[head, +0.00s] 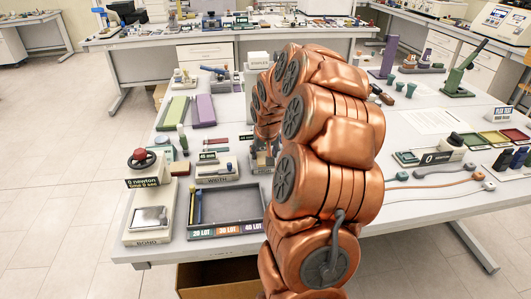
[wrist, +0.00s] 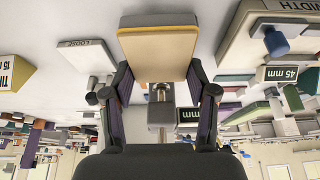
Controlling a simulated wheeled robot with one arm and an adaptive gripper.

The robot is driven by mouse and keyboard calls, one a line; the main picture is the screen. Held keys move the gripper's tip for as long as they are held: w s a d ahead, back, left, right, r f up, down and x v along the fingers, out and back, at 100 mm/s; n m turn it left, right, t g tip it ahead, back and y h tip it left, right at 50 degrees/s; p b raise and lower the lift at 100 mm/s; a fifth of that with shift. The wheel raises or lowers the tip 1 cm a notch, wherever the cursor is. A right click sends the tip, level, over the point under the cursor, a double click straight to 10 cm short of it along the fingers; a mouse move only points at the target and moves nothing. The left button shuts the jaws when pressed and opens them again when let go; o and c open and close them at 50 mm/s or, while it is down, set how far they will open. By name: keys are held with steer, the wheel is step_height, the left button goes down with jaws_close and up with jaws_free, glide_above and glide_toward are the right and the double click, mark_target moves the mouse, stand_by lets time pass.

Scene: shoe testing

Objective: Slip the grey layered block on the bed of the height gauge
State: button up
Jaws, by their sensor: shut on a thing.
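My gripper (wrist: 158,78) is shut on the grey layered block (wrist: 158,20), one finger on each side. The block has a broad tan face and a grey layer, and fills the upper middle of the wrist view. Just beyond it stands a metal post (wrist: 160,114) with a dark "mm" plate (wrist: 188,115), which looks like the height gauge. The block covers part of this device, and its bed cannot be made out. I cannot tell whether the block touches it. In the head view my copper arm hides the gripper and block; part of a grey device (head: 262,160) shows beside the arm.
A gauge marked WIDTH (head: 217,174) stands left of the arm, its 45 mm plate (wrist: 280,74) at the wrist view's right. A LOOSE sign (wrist: 86,44) is at the left. A LOT-marked tray (head: 228,207) and a red-knobbed tester (head: 150,190) stand near the front edge.

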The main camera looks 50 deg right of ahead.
steer(key=shift+s+f+b, duration=0.1)
steer(key=shift+b, duration=0.45)
steer(key=shift+f+b, duration=0.8)
steer(key=shift+f, duration=0.25)
steer(key=shift+w+d, duration=0.4)
steer(key=shift+w, duration=0.25)
steer(key=shift+f+b, duration=0.2)
steer(key=shift+b, duration=0.3)
steer(key=o, duration=1.3)
steer(key=shift+c, duration=0.2)
steer(key=shift+s+r, duration=0.1)
steer(key=shift+r, duration=0.1)
steer(key=v, duration=1.1)
steer(key=shift+s+a+r, duration=0.1)
steer(key=shift+s+r, duration=0.05)
steer(key=shift+r, duration=0.2)
